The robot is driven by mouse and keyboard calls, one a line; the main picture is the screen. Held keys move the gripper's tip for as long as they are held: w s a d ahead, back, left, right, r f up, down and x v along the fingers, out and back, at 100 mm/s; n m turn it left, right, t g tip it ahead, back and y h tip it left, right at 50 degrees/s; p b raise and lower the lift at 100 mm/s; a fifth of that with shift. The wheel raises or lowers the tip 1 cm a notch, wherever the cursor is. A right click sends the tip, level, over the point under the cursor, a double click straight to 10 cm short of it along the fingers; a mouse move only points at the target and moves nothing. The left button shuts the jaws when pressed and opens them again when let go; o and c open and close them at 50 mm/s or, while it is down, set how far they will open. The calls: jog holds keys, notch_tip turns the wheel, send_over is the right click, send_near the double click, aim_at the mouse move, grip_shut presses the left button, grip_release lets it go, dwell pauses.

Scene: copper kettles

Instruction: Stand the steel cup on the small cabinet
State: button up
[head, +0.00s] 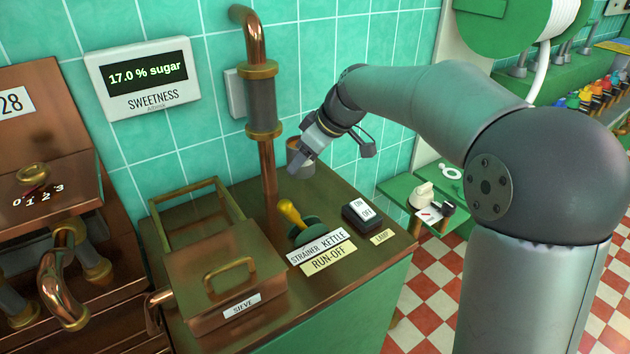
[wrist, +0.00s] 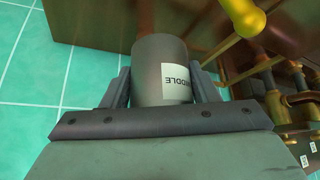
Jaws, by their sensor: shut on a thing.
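The steel cup (wrist: 160,70) is grey, with a white label whose upside-down letters read "IDDLE". In the wrist view it sits between the two fingers of my gripper (wrist: 163,92), which is shut on it. In the head view my gripper (head: 302,160) points down over the back of a copper-topped green cabinet (head: 355,285), and the cup (head: 297,147) shows partly behind it. I cannot tell whether the cup touches the cabinet top. Which cabinet counts as the small one is not clear; a low green unit (head: 397,188) stands to the right.
A yellow-knobbed lever (head: 289,210), an on/off lamp switch (head: 361,214) and a copper sieve box (head: 222,275) occupy the cabinet top. A vertical copper pipe (head: 266,180) rises left of my gripper. The tiled wall is close behind.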

aim_at(289, 158)
jog(key=a, duration=0.1)
jog(key=a+n, duration=0.1)
jog(key=a, duration=0.1)
jog(key=shift+s+r, duration=0.2)
jog(key=shift+s, duration=0.2)
jog(key=w+d+f+p, duration=0.1)
jog(key=w+f, duration=0.2)
jog(key=w, duration=0.1)
jog(key=w+d+f, duration=0.2)
jog(key=w+f, duration=0.1)
jog(key=w, duration=0.1)
jog(key=w+d+f+p, duration=0.1)
jog(key=w+f, duration=0.2)
jog(key=w, duration=0.1)
jog(key=shift+d+p, duration=0.3)
jog(key=shift+d, duration=0.1)
jog(key=shift+w+f, duration=0.2)
jog(key=shift+f, duration=0.05)
jog(key=shift+w+d+f, duration=0.1)
jog(key=shift+f, duration=0.75)
jog(key=shift+w+d+f, duration=0.1)
jog(key=shift+f, duration=0.75)
jog(key=shift+f, duration=0.15)
jog(key=o, duration=1.2)
jog(key=shift+o, duration=0.2)
